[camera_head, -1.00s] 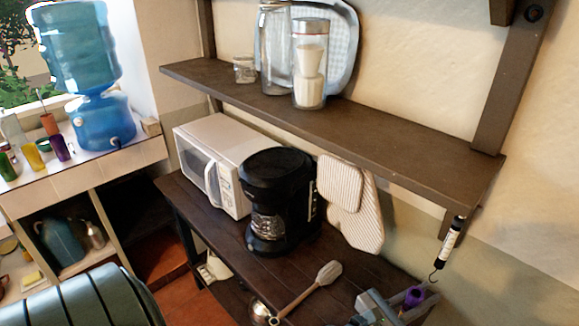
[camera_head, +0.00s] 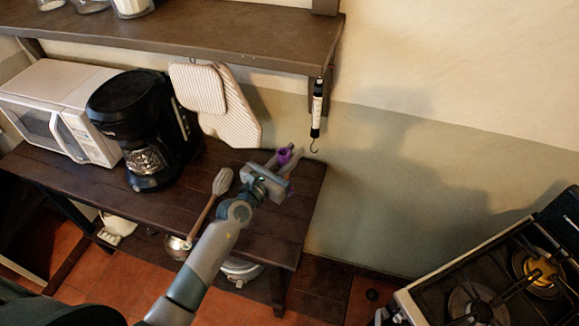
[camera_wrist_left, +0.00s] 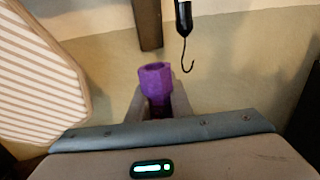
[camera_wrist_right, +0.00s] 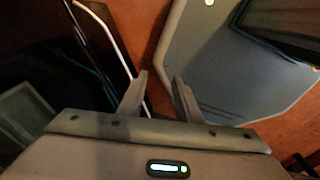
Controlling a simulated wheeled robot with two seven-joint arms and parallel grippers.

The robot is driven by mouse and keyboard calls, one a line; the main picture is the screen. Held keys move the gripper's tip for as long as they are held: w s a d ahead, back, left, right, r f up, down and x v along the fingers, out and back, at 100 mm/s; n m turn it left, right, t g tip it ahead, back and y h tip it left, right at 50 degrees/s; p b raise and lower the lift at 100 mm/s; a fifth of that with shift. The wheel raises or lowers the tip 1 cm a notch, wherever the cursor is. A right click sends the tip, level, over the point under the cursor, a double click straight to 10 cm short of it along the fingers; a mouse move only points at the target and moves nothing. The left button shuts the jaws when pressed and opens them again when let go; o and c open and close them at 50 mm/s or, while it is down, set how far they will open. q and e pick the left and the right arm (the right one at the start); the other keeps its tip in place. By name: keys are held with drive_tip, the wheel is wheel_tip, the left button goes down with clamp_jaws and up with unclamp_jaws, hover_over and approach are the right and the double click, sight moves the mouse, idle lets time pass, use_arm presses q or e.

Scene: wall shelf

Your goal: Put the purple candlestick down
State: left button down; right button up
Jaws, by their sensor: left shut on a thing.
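The purple candlestick (camera_head: 284,155) is between the fingers of my left gripper (camera_head: 282,161), over the right end of the dark wooden table (camera_head: 262,220). In the left wrist view, the candlestick (camera_wrist_left: 155,80) stands up between the two fingers with its hollow top showing. My left gripper is shut on it. The candlestick's lower part is hidden by the gripper, so I cannot tell whether it touches the table. My right gripper (camera_wrist_right: 158,80) shows only in the right wrist view; its fingers are apart with nothing between them.
A wooden utensil (camera_head: 206,208) lies on the table left of my left gripper. A black coffee maker (camera_head: 140,125) and a white microwave (camera_head: 60,110) stand further left. A hook scale (camera_head: 316,110) hangs from the shelf (camera_head: 230,38) above. A stove (camera_head: 490,285) is at right.

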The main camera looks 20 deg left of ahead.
use_arm(q)
drive_tip(key=shift+w+a+f+b, duration=0.3)
drive_tip(key=shift+w+a, duration=0.05)
drive_tip(key=shift+w, duration=0.15)
use_arm(e)
drive_tip(key=shift+f, duration=0.65)
drive_tip(key=shift+a, duration=0.15)
